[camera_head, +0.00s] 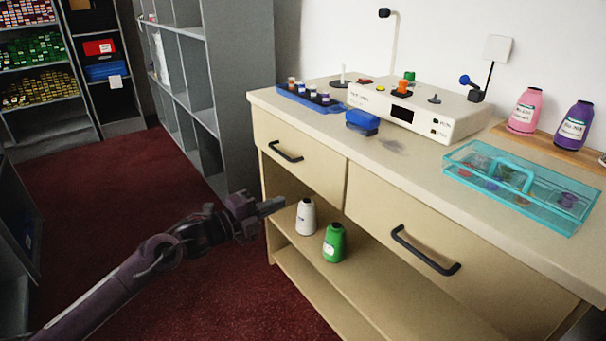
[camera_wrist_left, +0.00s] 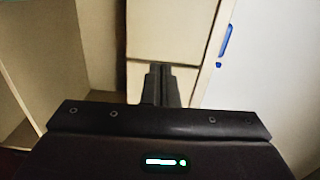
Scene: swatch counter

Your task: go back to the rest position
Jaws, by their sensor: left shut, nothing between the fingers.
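My left gripper (camera_head: 272,206) is in front of the cream counter unit, near the left end of its open shelf. Its fingers are together and hold nothing. In the left wrist view the closed fingers (camera_wrist_left: 162,84) point toward pale panels. A white thread cone (camera_head: 306,217) and a green thread cone (camera_head: 334,243) stand upright on the shelf, to the right of the gripper and apart from it. My right gripper is in neither view.
The counter (camera_head: 400,160) bears a white winding machine (camera_head: 415,112), a blue tray (camera_head: 312,98) of small spools, a blue brush (camera_head: 362,122) and a teal caddy (camera_head: 520,186). Two drawers with black handles are shut. A grey rack (camera_head: 238,90) stands left; red carpet (camera_head: 110,205) is clear.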

